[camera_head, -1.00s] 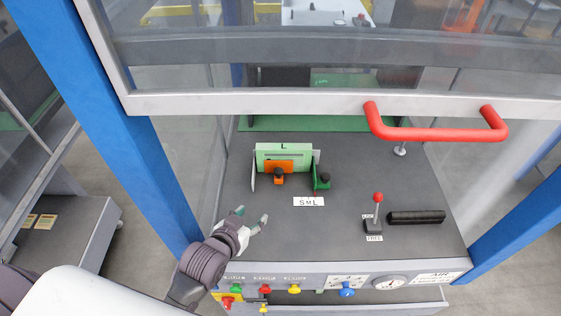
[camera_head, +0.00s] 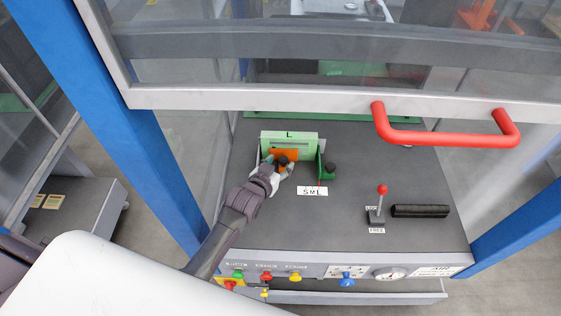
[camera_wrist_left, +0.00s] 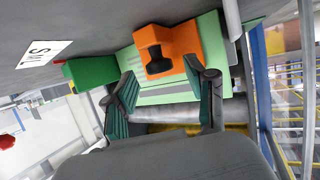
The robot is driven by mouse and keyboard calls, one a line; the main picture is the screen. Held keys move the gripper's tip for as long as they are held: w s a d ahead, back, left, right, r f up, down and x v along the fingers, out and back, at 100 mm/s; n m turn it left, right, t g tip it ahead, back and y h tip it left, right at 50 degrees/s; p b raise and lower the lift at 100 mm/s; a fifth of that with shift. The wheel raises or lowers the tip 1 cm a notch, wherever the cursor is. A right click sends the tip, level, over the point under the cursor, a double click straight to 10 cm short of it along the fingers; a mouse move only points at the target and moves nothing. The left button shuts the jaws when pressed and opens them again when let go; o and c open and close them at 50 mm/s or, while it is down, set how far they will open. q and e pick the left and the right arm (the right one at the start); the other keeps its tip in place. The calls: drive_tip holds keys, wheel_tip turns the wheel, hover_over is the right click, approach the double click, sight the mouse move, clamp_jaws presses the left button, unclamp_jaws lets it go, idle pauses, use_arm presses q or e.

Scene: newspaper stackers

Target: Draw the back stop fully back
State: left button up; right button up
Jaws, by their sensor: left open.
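The orange block (camera_head: 284,154) with a black knob, which looks like the back stop, stands against the light green plate (camera_head: 300,139) marked L. It also shows in the left wrist view (camera_wrist_left: 184,42), its black knob (camera_wrist_left: 158,62) facing me. My left gripper (camera_head: 279,166) is at this knob and partly hides the block in the head view. In the wrist view its two fingers (camera_wrist_left: 160,77) are open, with the knob between or just beyond their tips. I cannot tell whether they touch it. My right gripper is not in view.
A green side guide (camera_head: 326,173) with a black knob stands just right, beside the S M L label (camera_head: 312,191). A red-knobbed lever (camera_head: 381,200) and a black bar (camera_head: 420,211) are farther right. The raised guard's red handle (camera_head: 450,138) hangs above the dark deck.

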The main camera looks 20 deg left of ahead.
use_arm(q)
drive_tip(key=shift+w+d+f, duration=0.1)
drive_tip(key=shift+w+f, duration=0.15)
drive_tip(key=shift+w, duration=0.35)
clamp_jaws()
